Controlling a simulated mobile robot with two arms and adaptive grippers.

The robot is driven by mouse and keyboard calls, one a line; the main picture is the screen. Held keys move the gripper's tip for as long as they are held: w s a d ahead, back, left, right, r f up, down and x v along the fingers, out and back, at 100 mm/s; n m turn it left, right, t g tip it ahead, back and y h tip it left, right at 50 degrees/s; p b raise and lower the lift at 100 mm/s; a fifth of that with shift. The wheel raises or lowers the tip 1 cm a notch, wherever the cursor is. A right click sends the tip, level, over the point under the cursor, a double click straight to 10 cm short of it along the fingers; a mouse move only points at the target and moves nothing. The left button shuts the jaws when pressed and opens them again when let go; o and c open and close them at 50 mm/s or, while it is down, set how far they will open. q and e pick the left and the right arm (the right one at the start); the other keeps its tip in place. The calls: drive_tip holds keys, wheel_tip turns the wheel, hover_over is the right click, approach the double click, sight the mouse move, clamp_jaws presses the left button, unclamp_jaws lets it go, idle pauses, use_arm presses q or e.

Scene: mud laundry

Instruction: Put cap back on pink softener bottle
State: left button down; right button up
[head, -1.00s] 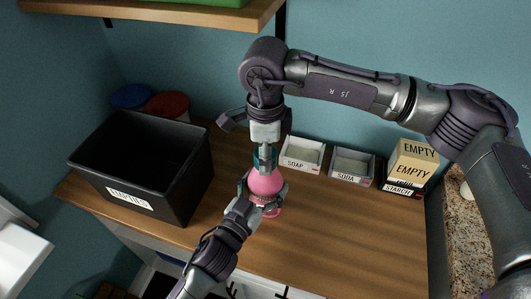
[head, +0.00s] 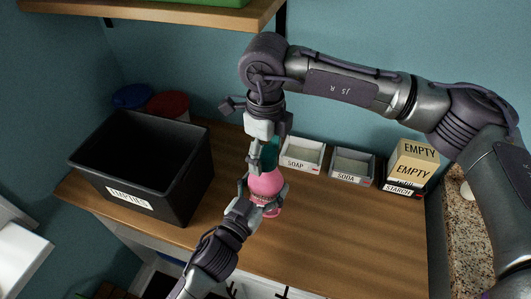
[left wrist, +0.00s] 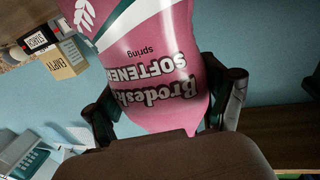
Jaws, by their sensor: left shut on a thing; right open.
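The pink softener bottle (head: 266,184) stands on the wooden counter in the middle of the head view. My left gripper (head: 262,196) is shut around its body from the front. In the left wrist view the bottle (left wrist: 165,85) fills the middle with its label upside down, between the fingers of my left gripper (left wrist: 168,112). The teal cap (head: 269,151) is at the bottle's top. My right gripper (head: 262,152) points down from above, open, with a finger beside the cap on its left. Whether the cap is fully seated cannot be told.
A black bin (head: 150,165) stands to the left, with a blue lid (head: 132,96) and a red lid (head: 168,105) behind it. The SOAP tray (head: 302,154), SODA tray (head: 352,166) and EMPTY boxes (head: 413,164) line the back right. The counter's right front is clear.

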drive_tip(key=shift+r, duration=1.95)
drive_tip(key=shift+c, duration=0.3)
drive_tip(key=n, duration=0.1)
drive_tip(key=r+n, duration=0.1)
drive_tip(key=shift+r+n, duration=0.3)
drive_tip(key=shift+n, duration=0.1)
drive_tip(key=r+n, duration=0.1)
drive_tip(key=n, duration=0.1)
drive_tip(key=r+n, duration=0.1)
drive_tip(key=n, duration=0.1)
drive_tip(key=shift+f, duration=0.1)
drive_tip(key=shift+f, duration=4)
